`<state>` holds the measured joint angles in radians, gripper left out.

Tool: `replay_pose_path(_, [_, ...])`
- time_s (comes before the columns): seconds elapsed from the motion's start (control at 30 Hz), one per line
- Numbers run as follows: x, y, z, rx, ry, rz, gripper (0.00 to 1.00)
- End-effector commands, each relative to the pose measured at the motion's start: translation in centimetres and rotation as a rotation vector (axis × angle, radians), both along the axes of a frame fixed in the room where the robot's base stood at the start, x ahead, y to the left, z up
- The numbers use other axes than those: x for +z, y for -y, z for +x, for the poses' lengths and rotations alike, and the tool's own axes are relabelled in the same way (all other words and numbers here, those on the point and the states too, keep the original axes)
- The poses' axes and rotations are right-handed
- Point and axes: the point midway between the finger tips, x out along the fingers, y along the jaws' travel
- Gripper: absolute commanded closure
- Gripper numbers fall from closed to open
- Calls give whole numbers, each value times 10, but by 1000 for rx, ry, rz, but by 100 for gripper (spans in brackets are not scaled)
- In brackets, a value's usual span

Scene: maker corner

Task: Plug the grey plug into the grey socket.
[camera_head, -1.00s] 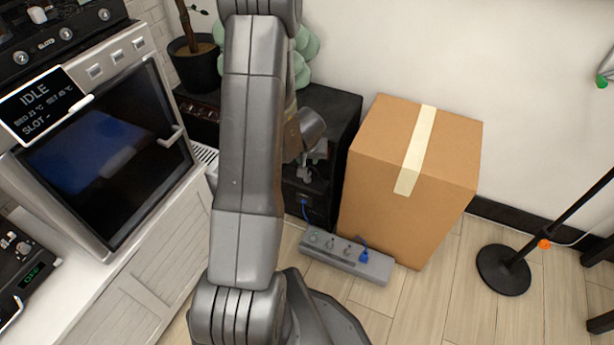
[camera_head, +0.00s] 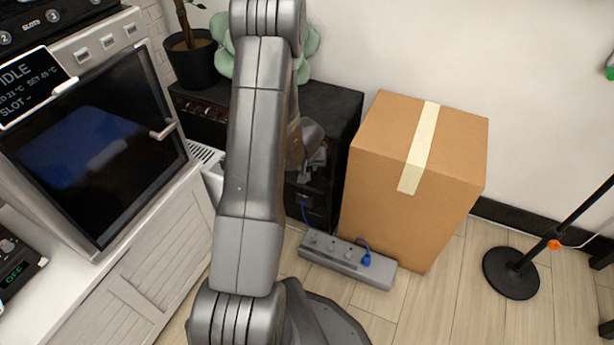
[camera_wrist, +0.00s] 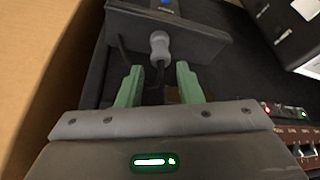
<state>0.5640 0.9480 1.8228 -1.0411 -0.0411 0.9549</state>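In the wrist view a grey rounded plug (camera_wrist: 159,46) stands against a dark grey panel, with a dark cable running from it toward me. My gripper (camera_wrist: 159,80) has two green fingers spread apart, just short of the plug, with the cable showing between them. Nothing is held. In the head view my arm hides the gripper and the grey plug. A grey power strip (camera_head: 340,262) lies on the floor with several sockets on its top and a blue plug (camera_head: 367,260) in its right end. I cannot tell which socket is the grey one.
A cardboard box (camera_head: 400,210) stands right behind the strip. A black cabinet (camera_head: 335,115) stands to its left, and a white counter with an oven (camera_head: 95,150) is at the left. A round black stand base (camera_head: 510,273) is on the right. Floor in front of the strip is clear.

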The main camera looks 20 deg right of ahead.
Motion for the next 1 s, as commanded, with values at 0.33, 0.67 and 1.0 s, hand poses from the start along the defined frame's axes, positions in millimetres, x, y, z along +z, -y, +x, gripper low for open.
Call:
replay_pose_path(0.33, [-44, 6, 12, 0, -1, 0, 67])
replay_pose_path(0.67, [-46, 7, 15, 0, 0, 0, 67])
replay_pose_path(1.0, [-46, 7, 15, 0, 0, 0, 99])
